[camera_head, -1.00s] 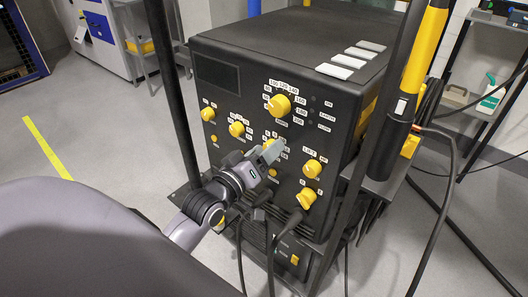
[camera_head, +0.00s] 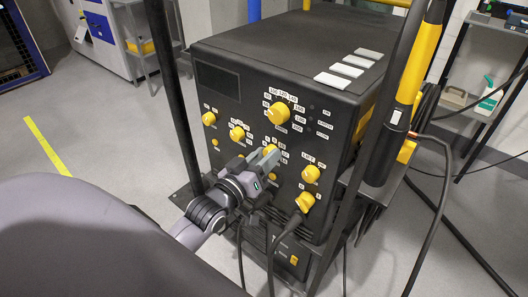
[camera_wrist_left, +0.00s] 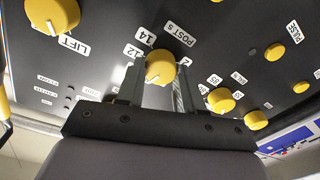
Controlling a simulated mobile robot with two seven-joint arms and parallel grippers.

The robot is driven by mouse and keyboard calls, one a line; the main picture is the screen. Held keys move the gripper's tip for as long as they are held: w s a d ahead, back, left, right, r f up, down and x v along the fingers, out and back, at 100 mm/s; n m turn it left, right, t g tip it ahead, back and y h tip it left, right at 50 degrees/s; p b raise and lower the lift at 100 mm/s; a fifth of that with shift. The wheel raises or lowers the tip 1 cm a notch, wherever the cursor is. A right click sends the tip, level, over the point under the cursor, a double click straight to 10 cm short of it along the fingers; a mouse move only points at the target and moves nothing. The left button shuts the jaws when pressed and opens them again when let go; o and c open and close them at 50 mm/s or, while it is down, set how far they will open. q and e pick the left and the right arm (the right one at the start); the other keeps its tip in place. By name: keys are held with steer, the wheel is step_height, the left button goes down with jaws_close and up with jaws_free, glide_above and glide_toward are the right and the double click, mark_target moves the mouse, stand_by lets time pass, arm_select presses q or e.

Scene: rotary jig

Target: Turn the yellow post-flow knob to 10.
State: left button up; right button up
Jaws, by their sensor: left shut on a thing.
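The yellow post-flow knob (camera_wrist_left: 160,67) sits between the fingers of my left gripper (camera_wrist_left: 158,88) in the left wrist view, under the "POST S" label. The numbers 12 and 14 show beside it; the other marks are partly hidden by the fingers. In the head view the knob (camera_head: 270,150) shows just past the fingertips of my left gripper (camera_head: 266,159), in the middle of the black front panel (camera_head: 240,98). The gripper is shut on the knob. I cannot read the knob's exact setting. My right gripper is not in view.
Other yellow knobs surround it: a large one (camera_head: 279,112) above, the "LIFT" knob (camera_head: 311,173) to the right and one (camera_head: 237,133) to the left. Cables hang below the panel. A dark upright post (camera_head: 172,90) stands at the left, and a yellow-black torch (camera_head: 414,75) at the right.

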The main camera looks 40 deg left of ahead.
arm_select(q)
steer(key=shift+m+p, duration=1.2)
steer(key=shift+m, duration=1.1)
steer(key=o, duration=1)
steer(key=shift+o, duration=0.2)
steer(key=s, duration=0.7)
steer(key=shift+p, duration=0.3)
steer(key=shift+f, duration=0.1)
